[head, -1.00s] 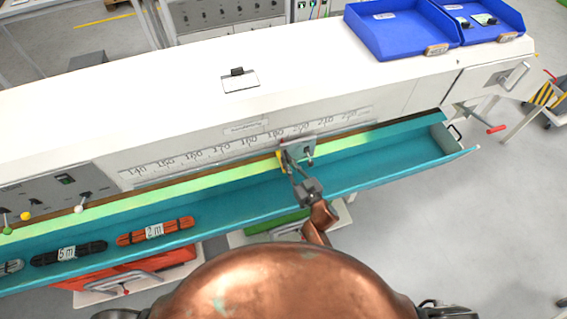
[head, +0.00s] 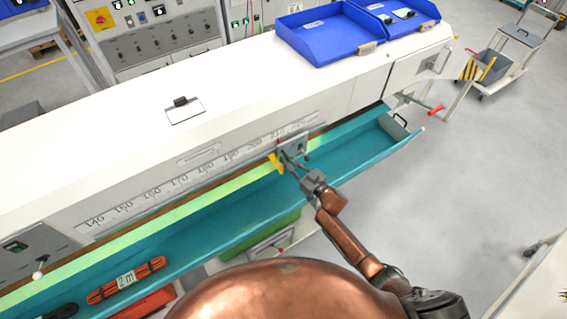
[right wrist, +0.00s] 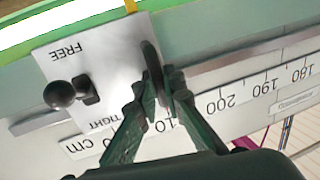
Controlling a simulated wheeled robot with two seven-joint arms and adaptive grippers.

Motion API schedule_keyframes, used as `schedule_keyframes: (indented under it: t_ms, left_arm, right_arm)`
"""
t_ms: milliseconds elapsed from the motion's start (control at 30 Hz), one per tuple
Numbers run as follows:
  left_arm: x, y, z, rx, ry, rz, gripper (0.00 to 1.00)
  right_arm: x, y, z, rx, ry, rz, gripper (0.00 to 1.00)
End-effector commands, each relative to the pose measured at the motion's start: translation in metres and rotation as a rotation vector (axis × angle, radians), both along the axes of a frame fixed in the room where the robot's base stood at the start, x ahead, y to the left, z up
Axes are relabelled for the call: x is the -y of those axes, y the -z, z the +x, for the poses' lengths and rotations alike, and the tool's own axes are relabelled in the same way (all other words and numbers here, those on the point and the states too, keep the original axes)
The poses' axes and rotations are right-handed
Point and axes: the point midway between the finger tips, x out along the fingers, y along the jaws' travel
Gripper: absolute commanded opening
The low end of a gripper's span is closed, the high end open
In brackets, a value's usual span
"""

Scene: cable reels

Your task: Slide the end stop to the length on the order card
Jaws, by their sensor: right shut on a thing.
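The end stop (head: 293,146) is a pale plate with a yellow pointer, on the rail above the teal trough. In the right wrist view the plate (right wrist: 112,62) carries the words FREE and TIGHT. A black ball knob (right wrist: 58,95) on it sits between the words; its setting is unclear. My right gripper (head: 289,162) is at the plate; in the wrist view its fingers (right wrist: 156,88) are shut on the stop's dark upright handle. The pointer is around the 210 region of the scale (head: 200,170); its exact reading is unclear. My left gripper is out of view.
A white card with a black clip (head: 185,110) lies on the bench top; no writing is legible. Blue trays (head: 325,50) stand at the back right. An orange cable bundle (head: 103,293) lies in the trough (head: 225,215), which is clear to its right end.

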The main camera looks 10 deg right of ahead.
Motion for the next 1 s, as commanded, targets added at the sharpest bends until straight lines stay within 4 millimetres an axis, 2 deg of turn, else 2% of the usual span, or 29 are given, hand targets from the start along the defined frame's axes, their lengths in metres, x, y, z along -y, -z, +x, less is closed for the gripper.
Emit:
schedule_keyframes:
  t_ms: [200,233,500,833,1000]
  left_arm:
    - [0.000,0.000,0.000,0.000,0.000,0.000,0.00]
    - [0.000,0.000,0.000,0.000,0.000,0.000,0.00]
    - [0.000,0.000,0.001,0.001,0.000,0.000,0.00]
    - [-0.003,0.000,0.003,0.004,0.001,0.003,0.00]
    - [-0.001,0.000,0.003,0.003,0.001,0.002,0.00]
  right_arm:
    - [0.001,0.000,0.000,-0.001,0.002,-0.001,0.00]
    - [0.001,0.000,0.000,-0.001,0.002,-0.001,0.09]
    - [0.000,0.000,0.000,-0.001,0.001,-0.001,0.27]
    - [0.002,0.001,-0.003,-0.001,0.001,-0.001,0.27]
    - [0.016,0.002,-0.024,-0.002,0.001,-0.002,0.27]
